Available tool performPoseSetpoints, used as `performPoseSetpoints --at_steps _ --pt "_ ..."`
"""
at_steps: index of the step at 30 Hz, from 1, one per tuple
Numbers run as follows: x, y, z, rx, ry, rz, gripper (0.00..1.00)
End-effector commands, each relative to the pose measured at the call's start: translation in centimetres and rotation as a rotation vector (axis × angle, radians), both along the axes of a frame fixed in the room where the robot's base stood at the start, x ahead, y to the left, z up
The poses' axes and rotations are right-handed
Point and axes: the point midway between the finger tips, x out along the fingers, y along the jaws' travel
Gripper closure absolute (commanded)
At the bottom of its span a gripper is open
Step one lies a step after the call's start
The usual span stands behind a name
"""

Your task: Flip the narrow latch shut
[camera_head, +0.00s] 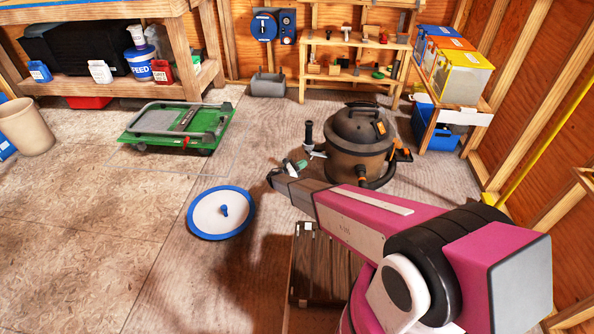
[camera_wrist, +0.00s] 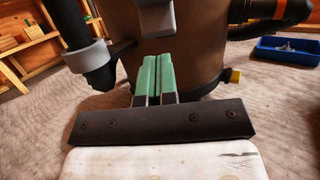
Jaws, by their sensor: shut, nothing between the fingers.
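A brown shop vacuum (camera_head: 358,145) with a dark lid stands on the floor, and its drum (camera_wrist: 204,45) fills the upper middle of the wrist view. A grey piece (camera_wrist: 152,16) on the drum shows at the top edge of that view, cut off. It may be a latch, but I cannot tell. An orange clip (camera_head: 381,128) is on the vacuum's upper right side. My gripper (camera_head: 296,166) is just left of the vacuum. Its green fingers (camera_wrist: 153,78) are together and empty, pointing at the lower drum. I cannot tell whether they touch it.
A black tube with a grey collar (camera_wrist: 90,58) stands left of my fingers. A black hose (camera_wrist: 258,30) curves at right. A blue bin (camera_wrist: 287,50) lies beyond. A round blue-rimmed lid (camera_head: 207,222) and a green cart (camera_head: 160,125) are on the floor. Open floor lies between them.

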Motion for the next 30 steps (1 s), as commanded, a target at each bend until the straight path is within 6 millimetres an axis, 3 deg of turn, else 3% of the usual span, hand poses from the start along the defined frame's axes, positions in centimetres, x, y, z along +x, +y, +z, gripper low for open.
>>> performPoseSetpoints --at_steps 6,30 --pt "0.3 -0.7 1.3 0.0 0.0 0.001 1.0" --pt "0.4 -0.8 2.4 0.057 0.031 0.0 1.0"
